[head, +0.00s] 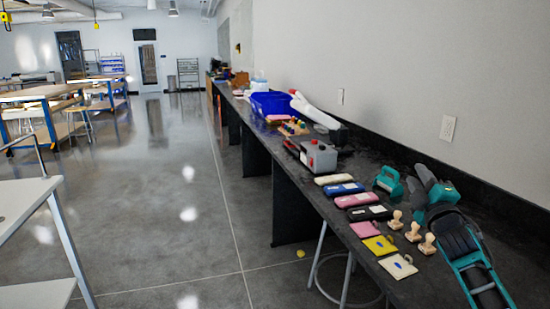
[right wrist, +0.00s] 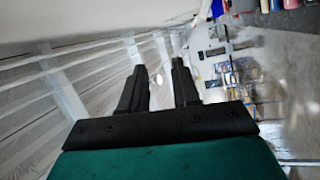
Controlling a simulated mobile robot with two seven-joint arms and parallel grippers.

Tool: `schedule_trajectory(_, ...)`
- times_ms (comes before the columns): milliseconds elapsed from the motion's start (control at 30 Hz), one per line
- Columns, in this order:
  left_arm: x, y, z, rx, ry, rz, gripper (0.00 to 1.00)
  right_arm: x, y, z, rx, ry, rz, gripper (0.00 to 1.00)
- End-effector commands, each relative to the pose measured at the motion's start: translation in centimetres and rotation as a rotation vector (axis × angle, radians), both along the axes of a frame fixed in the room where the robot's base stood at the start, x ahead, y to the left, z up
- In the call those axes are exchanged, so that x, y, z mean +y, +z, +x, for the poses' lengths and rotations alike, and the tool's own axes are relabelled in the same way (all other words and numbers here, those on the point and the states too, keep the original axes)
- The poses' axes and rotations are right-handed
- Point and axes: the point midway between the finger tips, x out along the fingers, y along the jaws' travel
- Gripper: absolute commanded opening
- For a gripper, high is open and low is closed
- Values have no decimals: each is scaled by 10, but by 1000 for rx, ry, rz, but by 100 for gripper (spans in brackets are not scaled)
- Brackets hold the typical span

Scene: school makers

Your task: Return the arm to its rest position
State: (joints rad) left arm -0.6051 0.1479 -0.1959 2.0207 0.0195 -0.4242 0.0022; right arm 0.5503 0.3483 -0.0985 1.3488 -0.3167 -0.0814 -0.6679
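My right gripper (head: 417,180) is at the right of the head view, in front of the wall and over the black bench in the picture. It has a teal body and dark fingers. In the right wrist view its two black fingers (right wrist: 160,85) stand apart with nothing between them, so it is open and empty. My left arm and left gripper are not in view.
A long black bench (head: 395,290) runs along the right wall. It carries several coloured pads (head: 360,199), wooden stamps (head: 412,232), a grey box (head: 319,156) and a blue bin (head: 270,103). A white table (head: 22,200) stands left.

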Motion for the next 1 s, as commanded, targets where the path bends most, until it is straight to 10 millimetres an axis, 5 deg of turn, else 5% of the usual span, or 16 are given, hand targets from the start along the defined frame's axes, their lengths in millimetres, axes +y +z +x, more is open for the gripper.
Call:
schedule_trajectory(433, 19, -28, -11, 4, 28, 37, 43, -12, -50, 4, 168, 57, 1025, 31)
schedule_trajectory(767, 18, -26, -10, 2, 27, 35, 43, 51, -188, -80, 386, 54, 1043, 31)
schedule_trajectory(1000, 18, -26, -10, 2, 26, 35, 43, 103, -283, -192, 581, 33, 1116, 31)
